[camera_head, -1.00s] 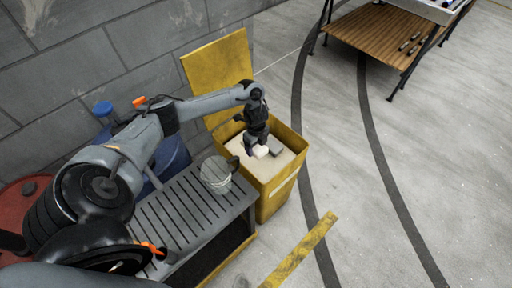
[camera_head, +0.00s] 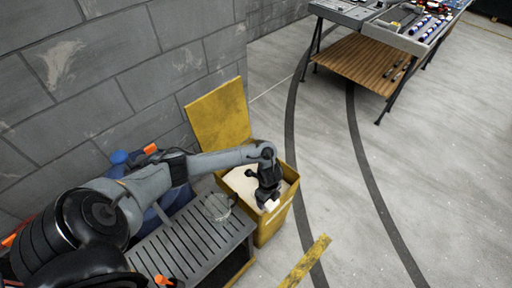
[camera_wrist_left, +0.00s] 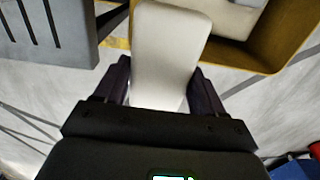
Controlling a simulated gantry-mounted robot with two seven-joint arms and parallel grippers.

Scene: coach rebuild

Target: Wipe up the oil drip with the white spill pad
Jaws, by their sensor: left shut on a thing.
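The white spill pad (camera_wrist_left: 168,50) stands between the fingers of my left gripper (camera_wrist_left: 160,90) in the left wrist view, which are shut on it. In the head view, my left gripper (camera_head: 268,202) is at the front right edge of the open yellow bin (camera_head: 270,228). A small part of the white pad (camera_head: 271,206) shows at the fingertips. In the wrist view, the bin's yellow wall (camera_wrist_left: 285,35) is to the right of the pad, with floor below them. I cannot make out an oil drip in either view. My right gripper is not in view.
The bin's yellow lid (camera_head: 221,115) stands open against the wall side. A yellow floor strip (camera_head: 305,263) lies in front. Open concrete floor lies to the right.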

